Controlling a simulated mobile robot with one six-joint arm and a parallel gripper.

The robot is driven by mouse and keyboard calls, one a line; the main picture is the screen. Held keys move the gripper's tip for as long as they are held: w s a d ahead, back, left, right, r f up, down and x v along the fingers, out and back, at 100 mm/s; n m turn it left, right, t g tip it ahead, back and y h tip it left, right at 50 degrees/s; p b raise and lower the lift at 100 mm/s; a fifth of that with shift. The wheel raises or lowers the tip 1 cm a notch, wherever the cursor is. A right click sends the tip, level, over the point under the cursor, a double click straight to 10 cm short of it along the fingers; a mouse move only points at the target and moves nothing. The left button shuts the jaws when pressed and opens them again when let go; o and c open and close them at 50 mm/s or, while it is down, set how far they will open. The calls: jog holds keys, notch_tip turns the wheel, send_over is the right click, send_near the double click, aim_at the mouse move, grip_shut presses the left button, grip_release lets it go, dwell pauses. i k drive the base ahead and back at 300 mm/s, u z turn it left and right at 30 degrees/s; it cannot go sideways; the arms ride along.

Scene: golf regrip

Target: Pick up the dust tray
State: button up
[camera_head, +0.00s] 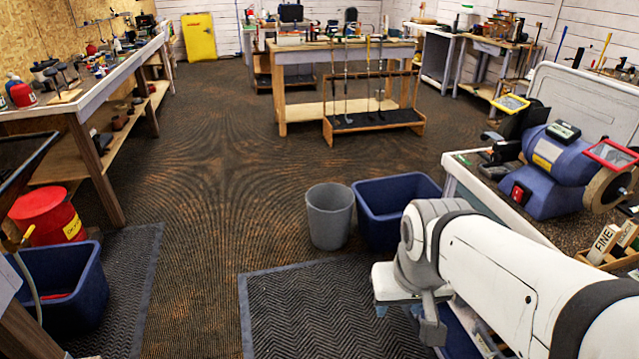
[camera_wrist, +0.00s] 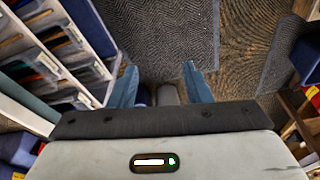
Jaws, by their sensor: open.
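I cannot pick out a dust tray for certain in either view. The blue bench grinder (camera_head: 562,160) stands on the bench at the right in the head view, with small dark items beside its left end that are too small to tell apart. My gripper (camera_head: 398,312) hangs over the floor in front of that bench, left of its edge. In the wrist view my gripper (camera_wrist: 160,78) shows two blue fingers spread apart, with nothing held between their tips. The space under the grinder is partly hidden.
A grey bin (camera_head: 330,217) and a blue bin (camera_head: 385,225) stand on the floor beyond my arm. A ribbed mat (camera_head: 320,310) lies below. Shelves with several compartments (camera_wrist: 62,42) are at the left in the wrist view. The middle floor is clear.

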aim_at(493, 170)
jog(key=u, duration=1.35)
jog(key=i, duration=1.85)
jog(key=z, duration=3.25)
jog(key=i, duration=0.55)
jog(key=z, duration=0.05)
